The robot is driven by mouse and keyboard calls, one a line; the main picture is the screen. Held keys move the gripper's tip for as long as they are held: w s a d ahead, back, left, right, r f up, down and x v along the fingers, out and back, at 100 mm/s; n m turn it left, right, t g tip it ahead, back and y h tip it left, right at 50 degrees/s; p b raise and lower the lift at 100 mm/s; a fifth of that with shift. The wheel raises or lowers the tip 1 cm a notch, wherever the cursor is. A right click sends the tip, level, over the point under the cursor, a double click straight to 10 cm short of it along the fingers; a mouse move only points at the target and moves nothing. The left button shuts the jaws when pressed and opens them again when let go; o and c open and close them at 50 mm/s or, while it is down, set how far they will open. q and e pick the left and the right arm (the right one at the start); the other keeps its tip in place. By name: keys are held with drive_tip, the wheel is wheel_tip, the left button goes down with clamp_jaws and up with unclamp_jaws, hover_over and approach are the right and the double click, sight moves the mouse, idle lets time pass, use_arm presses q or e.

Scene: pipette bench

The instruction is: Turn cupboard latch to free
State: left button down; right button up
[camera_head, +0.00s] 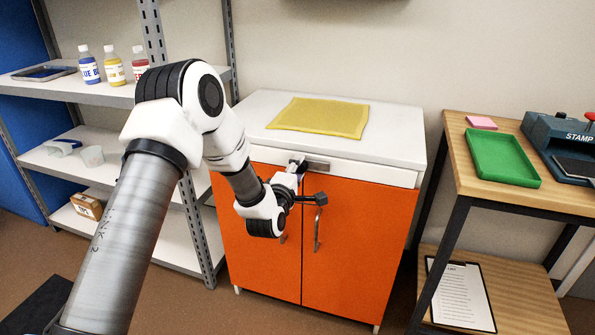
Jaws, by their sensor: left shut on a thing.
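The orange two-door cupboard (358,240) stands in the middle under a white top, with both doors closed. Two curved metal handles sit beside the seam between the doors; the right one (317,232) shows clearly. My right gripper is not in view.
A yellow mat (320,117) lies on the cupboard top. The shelf at left holds several bottles (114,68). The wooden table at right holds a green tray (502,158), a pink pad (481,122) and a stamp device (560,135). A clipboard (460,295) lies below.

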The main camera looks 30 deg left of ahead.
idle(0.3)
use_arm(q)
drive_tip(key=c, duration=0.7)
unclamp_jaws()
drive_tip(key=v, duration=1.2)
drive_tip(key=shift+f, duration=0.1)
